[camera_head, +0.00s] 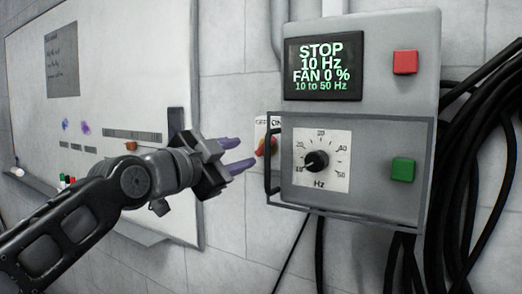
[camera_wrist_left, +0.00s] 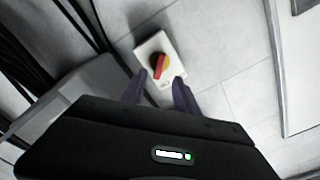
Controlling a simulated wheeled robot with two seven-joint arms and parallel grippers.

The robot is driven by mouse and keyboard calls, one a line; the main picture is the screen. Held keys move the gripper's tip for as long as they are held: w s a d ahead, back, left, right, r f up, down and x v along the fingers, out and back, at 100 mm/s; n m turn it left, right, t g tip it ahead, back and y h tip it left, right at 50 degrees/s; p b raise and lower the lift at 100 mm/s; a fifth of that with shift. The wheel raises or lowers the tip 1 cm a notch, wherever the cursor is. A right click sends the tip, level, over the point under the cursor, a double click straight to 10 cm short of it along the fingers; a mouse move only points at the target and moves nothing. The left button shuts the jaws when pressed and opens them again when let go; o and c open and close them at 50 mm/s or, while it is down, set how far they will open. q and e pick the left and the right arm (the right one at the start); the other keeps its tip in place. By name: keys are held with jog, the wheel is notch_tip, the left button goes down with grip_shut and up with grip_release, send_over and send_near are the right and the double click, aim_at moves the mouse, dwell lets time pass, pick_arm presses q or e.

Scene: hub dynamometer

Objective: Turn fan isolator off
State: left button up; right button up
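The left wrist view shows the red handle (camera_wrist_left: 158,64) whole, just beyond my fingertips. My left gripper (camera_head: 252,152) is open, with its purple fingers apart and pointing at the isolator. Its fingers (camera_wrist_left: 158,84) also show in the left wrist view, with nothing between them. I cannot tell whether they touch the handle. My right gripper is not in view.
The cabinet (camera_head: 374,108) carries a display (camera_head: 323,67) reading STOP, 10 Hz, FAN 0 %, a black dial (camera_head: 316,161), a red button (camera_head: 405,62) and a green button (camera_head: 402,170). A protruding handle (camera_head: 270,175) stands near my fingers. Black cables (camera_head: 470,170) hang right. A whiteboard (camera_head: 100,90) is left.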

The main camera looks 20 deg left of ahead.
aim_at(262, 149)
pick_arm(q)
jog(key=shift+w, duration=0.15)
jog(key=w, duration=0.2)
jog(key=w+p, duration=0.1)
jog(key=w, duration=0.1)
jog(key=w+d+p, duration=0.1)
jog(key=w, duration=0.1)
jog(key=shift+w, duration=0.25)
jog(key=shift+w+d, duration=0.1)
jog(key=shift+w, duration=0.45)
jog(key=shift+f, duration=0.1)
grip_shut()
